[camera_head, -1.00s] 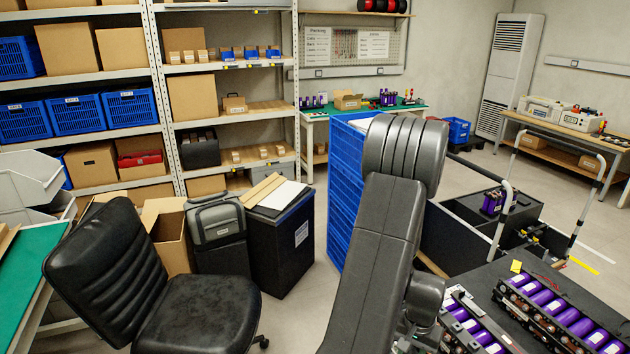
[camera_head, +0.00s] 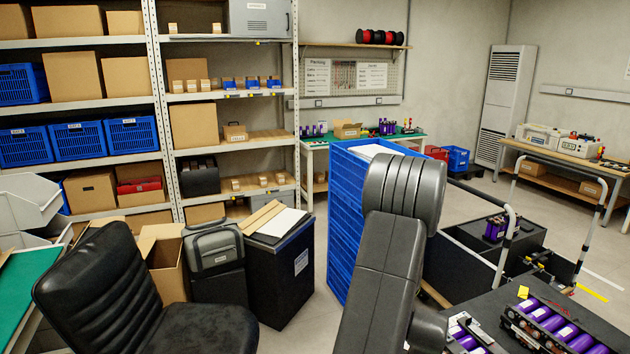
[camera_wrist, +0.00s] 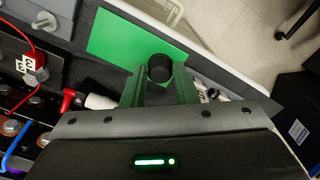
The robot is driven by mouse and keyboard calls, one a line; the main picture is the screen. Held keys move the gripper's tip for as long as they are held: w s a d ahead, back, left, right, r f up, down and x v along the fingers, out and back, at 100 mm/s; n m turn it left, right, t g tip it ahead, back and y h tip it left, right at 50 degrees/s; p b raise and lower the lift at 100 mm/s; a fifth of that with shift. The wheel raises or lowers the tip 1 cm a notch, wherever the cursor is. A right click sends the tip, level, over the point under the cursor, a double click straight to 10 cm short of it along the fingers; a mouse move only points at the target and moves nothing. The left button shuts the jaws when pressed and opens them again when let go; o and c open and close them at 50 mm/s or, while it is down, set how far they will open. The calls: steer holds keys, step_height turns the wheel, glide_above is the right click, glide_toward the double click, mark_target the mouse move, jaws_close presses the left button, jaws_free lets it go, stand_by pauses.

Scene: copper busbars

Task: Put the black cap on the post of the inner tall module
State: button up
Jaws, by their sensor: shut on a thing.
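In the wrist view my gripper (camera_wrist: 160,78) has green fingers shut on the black cap (camera_wrist: 160,67), a short round piece seen from above at the fingertips. In the head view my arm hides the gripper and the cap. A grey block with a metal post (camera_wrist: 44,21) is at the upper left of the wrist view, left of the gripper. Below it are dark modules with metal terminals (camera_wrist: 12,127). Modules with purple cells (camera_head: 550,325) show at the lower right of the head view. I cannot tell which is the inner tall module.
A flat green sheet (camera_wrist: 112,38) lies beside and behind the cap. A red-handled tool (camera_wrist: 67,100), a red lead and a white tag (camera_wrist: 27,64) lie left of the fingers. Blue stacked crates (camera_head: 345,220) stand beyond my arm; a black chair (camera_head: 110,290) is at left.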

steer(key=shift+r, duration=0.15)
steer(key=shift+r+p, duration=1.65)
steer(key=shift+r, duration=0.75)
steer(key=shift+d, duration=0.1)
